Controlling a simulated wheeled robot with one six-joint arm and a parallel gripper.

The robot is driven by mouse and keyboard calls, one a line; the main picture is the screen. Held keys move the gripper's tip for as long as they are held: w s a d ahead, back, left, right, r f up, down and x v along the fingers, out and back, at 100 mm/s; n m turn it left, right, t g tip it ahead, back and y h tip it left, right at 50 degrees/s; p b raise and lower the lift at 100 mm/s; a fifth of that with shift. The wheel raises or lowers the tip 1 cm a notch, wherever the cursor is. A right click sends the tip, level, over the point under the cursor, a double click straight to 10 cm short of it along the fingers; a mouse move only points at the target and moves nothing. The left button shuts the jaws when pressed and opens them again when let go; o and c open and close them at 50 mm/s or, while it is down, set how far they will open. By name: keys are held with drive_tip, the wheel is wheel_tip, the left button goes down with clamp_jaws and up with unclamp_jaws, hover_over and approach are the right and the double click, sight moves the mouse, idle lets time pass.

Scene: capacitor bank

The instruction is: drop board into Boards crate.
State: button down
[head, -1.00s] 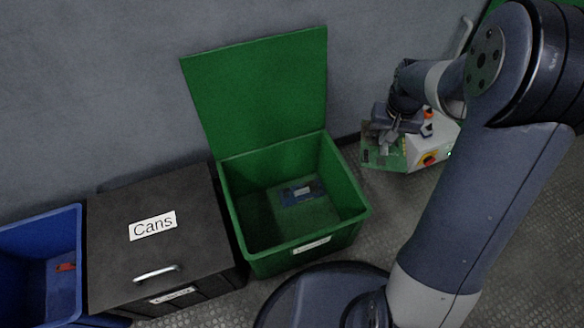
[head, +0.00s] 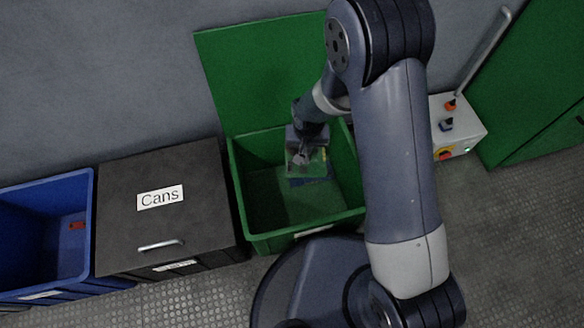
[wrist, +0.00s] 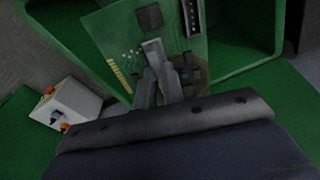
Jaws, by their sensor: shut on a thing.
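The board is a green circuit board with dark chips and a gold edge strip, seen large in the wrist view (wrist: 120,42) and small in the head view (head: 318,164). My gripper (wrist: 155,62) is shut on the board; in the head view my gripper (head: 303,158) is over the open green crate (head: 262,243). The crate's lid (head: 240,70) stands up against the wall. A label is on the crate's front, too small to read. A blue item (head: 312,181) lies on the crate floor, partly hidden below the held board.
A black bin with a shut lid marked Cans (head: 125,215) stands left of the crate. An open blue bin (head: 40,240) with a small red item is further left. A white control box (head: 460,135) with buttons and a green cabinet (head: 540,90) are at the right.

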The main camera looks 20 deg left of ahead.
wheel_tip(320, 180, down, 6)
drive_tip(key=b, duration=0.3)
drive_tip(key=shift+b, duration=0.3)
drive_tip(key=c, duration=1.5)
unclamp_jaws()
drive_tip(key=shift+o, duration=0.2)
drive_tip(key=shift+r, duration=0.15)
drive_tip(key=r+p, duration=0.1)
drive_tip(key=r, duration=0.2)
drive_tip(key=r+p, duration=0.1)
drive_tip(key=r, duration=0.3)
drive_tip(key=s+r+p, duration=0.1)
drive_tip(key=r, duration=0.2)
drive_tip(key=shift+s+d+r, duration=0.1)
drive_tip(key=shift+d+r, duration=0.1)
drive_tip(key=shift+r, duration=0.05)
